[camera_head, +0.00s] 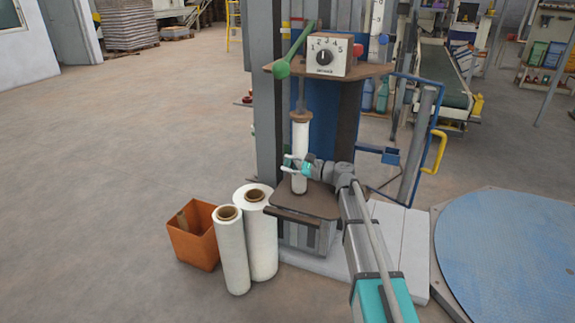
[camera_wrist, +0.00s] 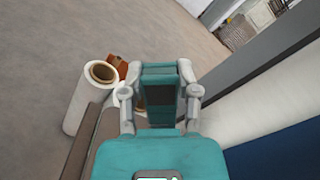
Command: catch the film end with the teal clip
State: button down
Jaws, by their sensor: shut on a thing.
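The film roll (camera_head: 300,135) stands upright on the machine's carriage, white with a brown cap on top. It likely is the large white surface (camera_wrist: 260,98) at the right of the wrist view. My gripper (camera_head: 297,165) is at the lower part of this roll, in front of it or beside it. In the wrist view its grey fingers (camera_wrist: 160,94) are closed on both sides of a teal piece with a dark middle, which looks like the teal clip (camera_wrist: 160,69). I cannot make out the film's loose end, or whether the clip touches film.
Two spare white rolls (camera_head: 262,235) stand on the floor beside an orange bin (camera_head: 194,236). A blue turntable (camera_head: 515,260) lies at the right. Floor at the left is clear.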

jog(key=shift+w+d, duration=0.35)
jog(key=shift+w, duration=0.55)
dwell(1.4)
jog(key=shift+s, duration=0.1)
jog(key=s+a, duration=0.3)
jog(key=s, duration=0.5)
jog(key=shift+s, duration=0.15)
dwell(1.3)
jog(key=shift+a, duration=0.1)
jog(key=shift+s, duration=0.1)
dwell(0.3)
